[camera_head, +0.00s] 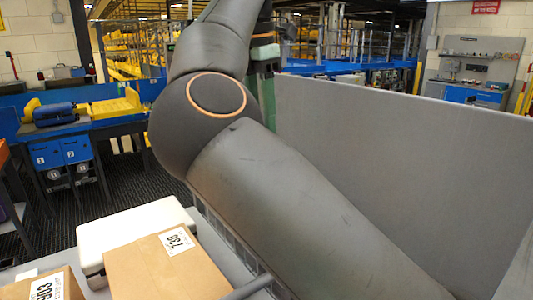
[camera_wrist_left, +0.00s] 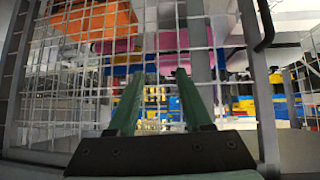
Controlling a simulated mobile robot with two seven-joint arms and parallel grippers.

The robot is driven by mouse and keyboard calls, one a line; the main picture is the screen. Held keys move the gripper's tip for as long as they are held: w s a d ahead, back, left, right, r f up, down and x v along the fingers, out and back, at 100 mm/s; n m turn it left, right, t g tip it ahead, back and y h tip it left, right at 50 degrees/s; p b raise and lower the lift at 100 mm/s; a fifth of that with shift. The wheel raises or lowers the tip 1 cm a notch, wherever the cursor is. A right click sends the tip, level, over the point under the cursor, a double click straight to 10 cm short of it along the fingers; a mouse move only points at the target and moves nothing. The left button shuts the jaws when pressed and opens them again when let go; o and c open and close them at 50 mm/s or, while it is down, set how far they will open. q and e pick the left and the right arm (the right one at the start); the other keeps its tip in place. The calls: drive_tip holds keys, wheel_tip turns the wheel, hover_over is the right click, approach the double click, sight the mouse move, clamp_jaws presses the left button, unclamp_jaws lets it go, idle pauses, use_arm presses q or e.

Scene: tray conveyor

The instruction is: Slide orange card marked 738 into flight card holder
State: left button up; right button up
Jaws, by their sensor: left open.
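I cannot make out an orange card in either view. A white label reading 738 (camera_head: 175,241) is on top of a brown cardboard box (camera_head: 150,272) at the lower left of the head view; whether a flight card holder is on it I cannot tell. In the left wrist view my left gripper (camera_wrist_left: 160,74) has its two green fingers apart with nothing between them. It faces a white wire mesh (camera_wrist_left: 75,85); whether the fingertips touch it is unclear. My right gripper is not in view.
My large grey arm covers the middle of the head view. A white case (camera_head: 130,228) lies behind the box, and another labelled box (camera_head: 45,287) is at the lower left. A tall grey panel (camera_head: 400,150) stands at right. Behind the mesh is an orange object (camera_wrist_left: 95,22).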

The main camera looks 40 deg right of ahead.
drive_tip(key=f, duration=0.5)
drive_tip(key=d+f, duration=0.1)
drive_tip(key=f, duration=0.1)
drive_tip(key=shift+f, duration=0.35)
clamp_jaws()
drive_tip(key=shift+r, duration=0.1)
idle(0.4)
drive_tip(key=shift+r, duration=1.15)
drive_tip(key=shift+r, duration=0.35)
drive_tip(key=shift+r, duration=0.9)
